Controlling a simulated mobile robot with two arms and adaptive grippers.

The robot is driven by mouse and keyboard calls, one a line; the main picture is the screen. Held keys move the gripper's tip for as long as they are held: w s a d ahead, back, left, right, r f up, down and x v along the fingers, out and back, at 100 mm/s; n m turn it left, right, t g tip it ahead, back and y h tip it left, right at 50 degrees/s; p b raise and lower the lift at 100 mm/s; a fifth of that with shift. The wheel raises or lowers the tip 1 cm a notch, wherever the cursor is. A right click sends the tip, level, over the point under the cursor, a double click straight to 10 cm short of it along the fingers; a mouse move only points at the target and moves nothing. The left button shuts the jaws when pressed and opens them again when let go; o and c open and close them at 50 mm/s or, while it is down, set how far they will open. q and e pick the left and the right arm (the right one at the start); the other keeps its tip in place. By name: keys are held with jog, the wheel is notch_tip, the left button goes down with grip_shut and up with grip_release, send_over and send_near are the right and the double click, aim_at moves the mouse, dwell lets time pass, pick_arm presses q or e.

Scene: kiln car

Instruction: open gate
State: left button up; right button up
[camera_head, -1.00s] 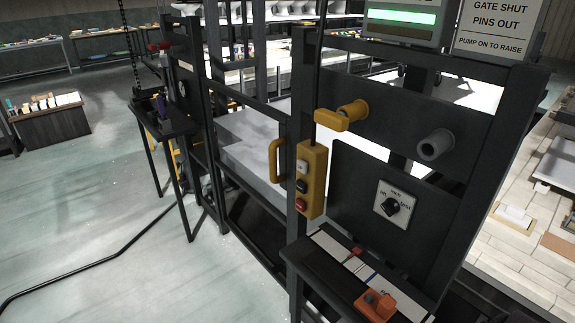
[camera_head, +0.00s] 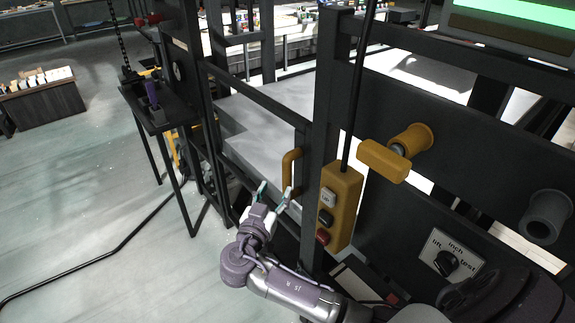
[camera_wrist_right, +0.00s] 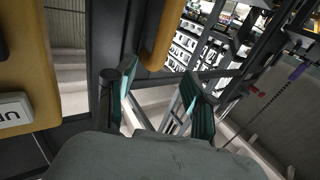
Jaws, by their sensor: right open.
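The gate (camera_head: 262,97) is a dark barred frame between two dark posts and looks shut. Its yellow upright handle (camera_head: 289,168) is at its right end, beside the right post. In the right wrist view the yellow handle (camera_wrist_right: 160,32) stands just beyond the fingertips, near the left finger. My right gripper (camera_head: 274,190) is open and empty, just below and left of the handle in the head view. In its own wrist view the right gripper (camera_wrist_right: 163,98) shows two spread green-padded fingers. I cannot tell whether it touches the handle. My left gripper is not in view.
A yellow button pendant (camera_head: 340,205) hangs right of the handle; it fills the left of the wrist view (camera_wrist_right: 25,65). A yellow pin knob (camera_head: 385,160), a grey socket (camera_head: 546,215) and a selector dial (camera_head: 447,262) sit on the dark panel. The floor at left is mostly clear.

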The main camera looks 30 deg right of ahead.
aim_at(285, 171)
jog(key=p+x, duration=0.2)
jog(key=x, duration=0.7)
jog(key=shift+w+d, duration=0.25)
jog(key=shift+w, duration=0.05)
jog(key=shift+w+d+f, duration=0.15)
jog(key=shift+w+d, duration=0.1)
jog(key=shift+d, duration=0.05)
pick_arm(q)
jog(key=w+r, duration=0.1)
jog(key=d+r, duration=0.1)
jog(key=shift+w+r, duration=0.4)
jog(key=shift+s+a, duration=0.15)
pick_arm(e)
grip_shut()
